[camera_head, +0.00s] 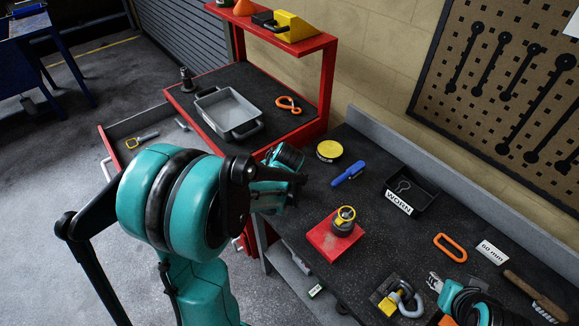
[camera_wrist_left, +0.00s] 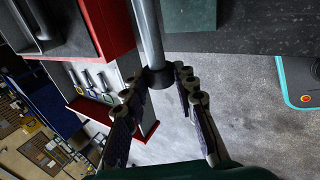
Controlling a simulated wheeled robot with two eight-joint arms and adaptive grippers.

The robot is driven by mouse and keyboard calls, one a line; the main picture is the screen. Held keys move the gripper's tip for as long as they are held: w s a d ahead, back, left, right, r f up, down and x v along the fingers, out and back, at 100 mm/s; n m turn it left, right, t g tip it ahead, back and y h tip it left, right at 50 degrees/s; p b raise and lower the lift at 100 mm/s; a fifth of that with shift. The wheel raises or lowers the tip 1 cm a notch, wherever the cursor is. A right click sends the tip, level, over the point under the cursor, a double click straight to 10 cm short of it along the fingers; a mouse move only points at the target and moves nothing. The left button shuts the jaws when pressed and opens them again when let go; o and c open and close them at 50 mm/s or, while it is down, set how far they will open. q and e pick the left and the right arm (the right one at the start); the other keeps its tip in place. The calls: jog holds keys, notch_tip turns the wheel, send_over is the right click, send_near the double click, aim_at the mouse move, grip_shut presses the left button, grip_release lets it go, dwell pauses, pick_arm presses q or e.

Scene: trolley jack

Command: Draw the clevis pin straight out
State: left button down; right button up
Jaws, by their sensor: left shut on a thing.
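My left gripper (camera_head: 301,178) hangs over the gap between the red cart and the bench in the head view. In the left wrist view its fingers (camera_wrist_left: 166,75) are shut on the dark end of a grey metal rod (camera_wrist_left: 148,30). I cannot tell whether this rod is the clevis pin; the head view does not show it clearly. A yellow-and-grey shackle (camera_head: 404,298) lies on a dark plate on the bench. A teal-and-black part (camera_head: 470,296) with a grey tip is beside it, apparently my right gripper; its jaws are unclear.
A red block (camera_head: 322,240) carries a grey piece with a yellow ring (camera_head: 346,213). The red cart (camera_head: 325,85) holds a grey tray (camera_head: 228,108).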

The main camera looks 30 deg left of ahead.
pick_arm(q)
jog(key=shift+s+a, duration=0.3)
jog(key=shift+s, duration=0.35)
jog(key=shift+s+a, duration=0.3)
jog(key=shift+s, duration=0.35)
jog(key=s+r+p, duration=0.1)
jog(key=s+a+r, duration=0.1)
jog(key=shift+s+p, duration=0.35)
jog(key=shift+p, duration=0.05)
